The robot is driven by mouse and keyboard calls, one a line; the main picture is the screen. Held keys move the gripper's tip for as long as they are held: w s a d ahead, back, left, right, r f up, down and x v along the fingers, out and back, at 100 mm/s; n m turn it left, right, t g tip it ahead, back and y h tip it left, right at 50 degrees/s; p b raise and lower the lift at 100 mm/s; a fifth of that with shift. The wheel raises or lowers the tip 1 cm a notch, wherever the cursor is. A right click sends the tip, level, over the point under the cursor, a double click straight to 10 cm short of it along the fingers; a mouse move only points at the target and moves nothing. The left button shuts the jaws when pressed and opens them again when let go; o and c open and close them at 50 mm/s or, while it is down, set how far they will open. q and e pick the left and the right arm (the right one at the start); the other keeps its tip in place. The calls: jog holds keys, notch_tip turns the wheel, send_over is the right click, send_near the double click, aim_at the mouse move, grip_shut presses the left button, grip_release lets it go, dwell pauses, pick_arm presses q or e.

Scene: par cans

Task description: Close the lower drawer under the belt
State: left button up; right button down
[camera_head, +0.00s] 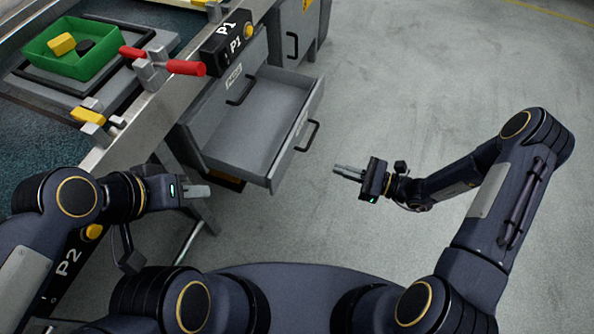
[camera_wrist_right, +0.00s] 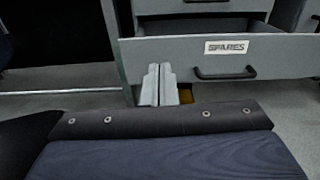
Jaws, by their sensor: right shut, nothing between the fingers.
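The lower drawer (camera_head: 262,131) under the belt stands pulled out, grey and empty, with a black handle on its front. In the right wrist view the drawer front (camera_wrist_right: 165,52) carries a "SPARES" label and a black handle (camera_wrist_right: 225,74). Above it the upper drawer (camera_head: 225,97) is shut. My right gripper (camera_head: 336,171) is shut and empty, to the right of the drawer front and apart from the handle. Its fingers also show in the right wrist view (camera_wrist_right: 158,85). My left gripper (camera_head: 208,191) is near the conveyor's edge, left of the drawer; its finger gap is unclear.
The conveyor belt (camera_head: 20,110) carries a green bin (camera_head: 72,62) with a yellow piece and a dark piece. A clamp with red handles (camera_head: 160,65) sits on the rail. Another cabinet (camera_head: 296,38) stands behind the drawer. The floor right of the drawer is clear.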

jog(key=f, duration=0.1)
jog(key=b, duration=0.3)
send_near(284, 153)
jog(key=shift+m, duration=0.3)
jog(key=x, duration=0.5)
jog(key=shift+w+a+f, duration=0.15)
jog(key=shift+a+f, duration=0.15)
jog(key=shift+w+a+r, duration=0.1)
jog(key=shift+w+a, duration=0.1)
jog(key=shift+a, duration=0.35)
jog(key=b+x, duration=0.3)
jog(key=x, duration=1.4)
jog(key=shift+w+a+r, duration=0.15)
jog(key=shift+w+a, duration=0.1)
jog(key=shift+a, duration=0.05)
